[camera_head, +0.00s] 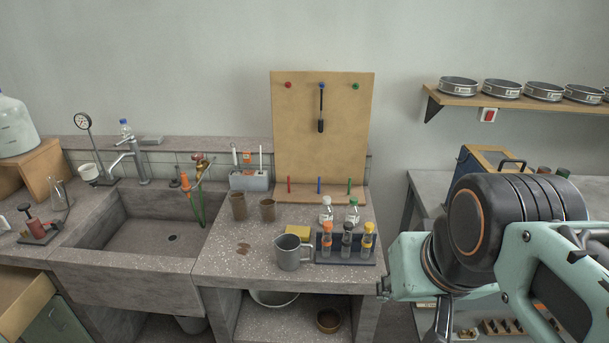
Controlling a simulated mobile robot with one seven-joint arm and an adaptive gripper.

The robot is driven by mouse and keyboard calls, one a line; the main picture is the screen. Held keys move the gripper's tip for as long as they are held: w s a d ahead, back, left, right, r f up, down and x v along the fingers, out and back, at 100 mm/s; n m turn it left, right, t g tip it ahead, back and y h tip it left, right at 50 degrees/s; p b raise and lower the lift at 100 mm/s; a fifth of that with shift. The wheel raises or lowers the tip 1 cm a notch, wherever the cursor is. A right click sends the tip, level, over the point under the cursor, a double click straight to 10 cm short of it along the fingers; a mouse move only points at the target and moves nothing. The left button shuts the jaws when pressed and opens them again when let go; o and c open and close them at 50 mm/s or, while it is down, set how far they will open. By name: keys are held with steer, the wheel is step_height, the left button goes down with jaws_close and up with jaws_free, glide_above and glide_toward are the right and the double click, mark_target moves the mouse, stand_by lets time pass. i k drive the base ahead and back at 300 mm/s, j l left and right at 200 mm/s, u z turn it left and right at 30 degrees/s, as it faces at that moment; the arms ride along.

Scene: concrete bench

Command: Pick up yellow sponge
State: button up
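The yellow sponge (298,231) lies on the speckled bench top (225,262), right of the sink. It is a small yellow block, partly hidden by the grey metal jug (288,252) in front of it and close to the rack on its right. My arm comes in from the right edge, over the right side of the bench. I cannot make out my gripper's fingers; the lower end of the arm is cut off by the bottom edge. Nothing is seen touching the sponge.
A dark rack (345,250) with colour-capped tubes stands right of the sponge, with two small bottles behind it. Two brown beakers (238,206) stand back left. A tan board (322,135) rises behind. The bench front left of the jug is mostly clear.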

mark_target(303, 232)
steer(key=i+l+u, duration=0.1)
steer(key=i+l, duration=0.25)
steer(key=i, duration=0.2)
steer(key=i+l+u, duration=0.1)
steer(key=i+l, duration=0.3)
steer(key=i, duration=0.15)
steer(key=k+u, duration=0.15)
steer(key=i+z, duration=0.15)
